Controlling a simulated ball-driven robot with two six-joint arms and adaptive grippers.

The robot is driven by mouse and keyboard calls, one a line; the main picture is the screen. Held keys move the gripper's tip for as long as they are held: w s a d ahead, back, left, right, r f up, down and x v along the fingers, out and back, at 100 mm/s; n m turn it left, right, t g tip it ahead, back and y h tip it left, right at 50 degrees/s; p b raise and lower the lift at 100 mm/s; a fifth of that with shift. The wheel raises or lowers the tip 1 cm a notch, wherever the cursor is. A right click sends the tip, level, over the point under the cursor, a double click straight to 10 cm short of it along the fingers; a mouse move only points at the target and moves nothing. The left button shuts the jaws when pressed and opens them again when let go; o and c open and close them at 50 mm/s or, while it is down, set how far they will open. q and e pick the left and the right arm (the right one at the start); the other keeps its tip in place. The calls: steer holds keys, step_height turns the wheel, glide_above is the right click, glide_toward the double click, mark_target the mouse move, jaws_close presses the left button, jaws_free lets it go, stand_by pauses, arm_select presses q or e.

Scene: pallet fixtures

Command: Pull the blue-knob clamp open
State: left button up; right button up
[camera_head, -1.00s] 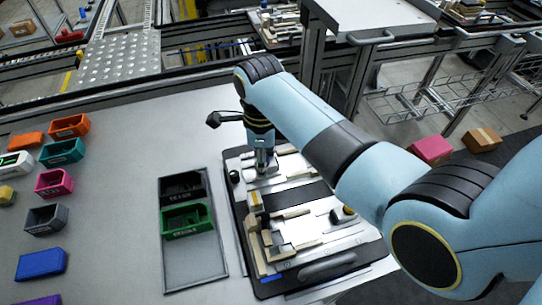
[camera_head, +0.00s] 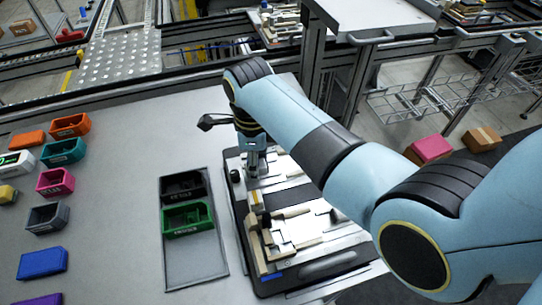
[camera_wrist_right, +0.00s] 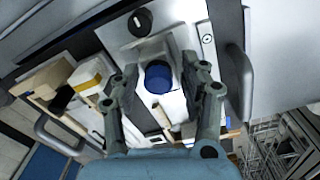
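The blue knob (camera_wrist_right: 158,77) of the clamp shows in the right wrist view as a round dark-blue cap on a pale metal part of the fixture. My right gripper (camera_wrist_right: 159,78) is open, with one finger on each side of the knob and a small gap visible on both sides. In the head view my right gripper (camera_head: 257,168) points down at the far part of the pallet fixture (camera_head: 318,268). The blue knob cannot be made out there, being hidden at the gripper. My left gripper is not in view.
A black knob (camera_wrist_right: 140,22) sits close to the blue one, and wooden blocks (camera_wrist_right: 48,78) stand to the left. A grey tray (camera_head: 190,262) with a green bin (camera_head: 186,219) lies left of the fixture. Several colored bins stand farther left.

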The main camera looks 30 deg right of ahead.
stand_by(0.3)
step_height(320, 180, up, 3)
steer(key=shift+f+p, duration=0.15)
steer(key=shift+p, duration=0.95)
steer(key=shift+w+r, duration=0.1)
steer(key=shift+r, duration=2.6)
